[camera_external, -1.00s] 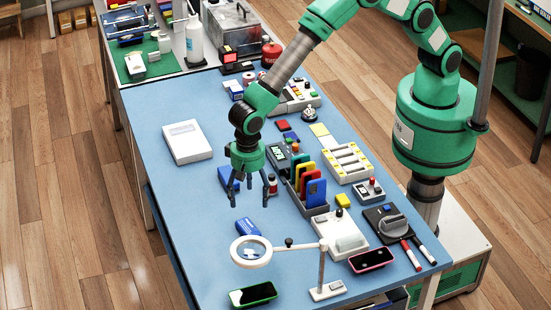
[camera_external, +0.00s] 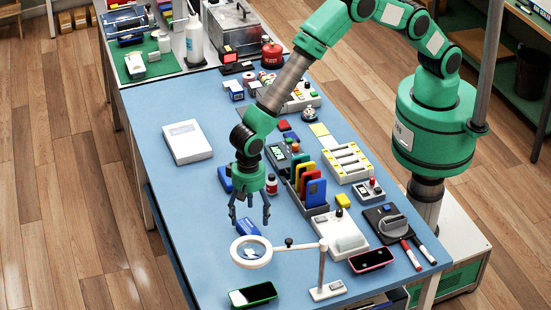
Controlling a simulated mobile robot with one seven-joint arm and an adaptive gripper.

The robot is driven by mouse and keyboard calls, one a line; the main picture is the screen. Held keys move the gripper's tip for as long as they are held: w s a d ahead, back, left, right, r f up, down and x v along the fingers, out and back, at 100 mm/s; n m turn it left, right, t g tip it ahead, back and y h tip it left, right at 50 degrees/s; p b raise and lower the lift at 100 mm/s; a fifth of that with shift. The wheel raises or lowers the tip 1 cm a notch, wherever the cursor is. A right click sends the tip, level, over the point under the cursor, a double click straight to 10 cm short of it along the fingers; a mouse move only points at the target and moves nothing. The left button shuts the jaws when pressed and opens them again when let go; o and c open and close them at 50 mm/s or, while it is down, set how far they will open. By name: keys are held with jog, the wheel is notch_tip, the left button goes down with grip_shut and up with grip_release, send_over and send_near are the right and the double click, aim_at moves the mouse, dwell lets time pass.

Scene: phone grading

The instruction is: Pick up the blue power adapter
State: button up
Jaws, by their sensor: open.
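A small blue block (camera_external: 247,227) lies on the table just behind the magnifier ring, and a second blue object (camera_external: 225,179) lies farther back, partly behind my gripper. Either could be the blue power adapter; at this size I cannot tell which. My gripper (camera_external: 250,217) points down with its fingers apart and nothing between them. In the picture its fingertips overlap the near blue block's area, seemingly above it. Contact cannot be made out.
A magnifier ring (camera_external: 251,252) on a stand (camera_external: 323,268) is close in front. A rack of colored phones (camera_external: 313,190) is to the right. A green-edged phone (camera_external: 253,294) lies at the front. A white box (camera_external: 187,142) is at left, with clear blue table around it.

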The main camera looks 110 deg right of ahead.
aim_at(251, 226)
jog(key=shift+s+f+b, duration=0.1)
jog(key=shift+f+b, duration=0.2)
jog(key=shift+f, duration=2.3)
jog(key=shift+c, duration=0.5)
jog(key=c, duration=1.3)
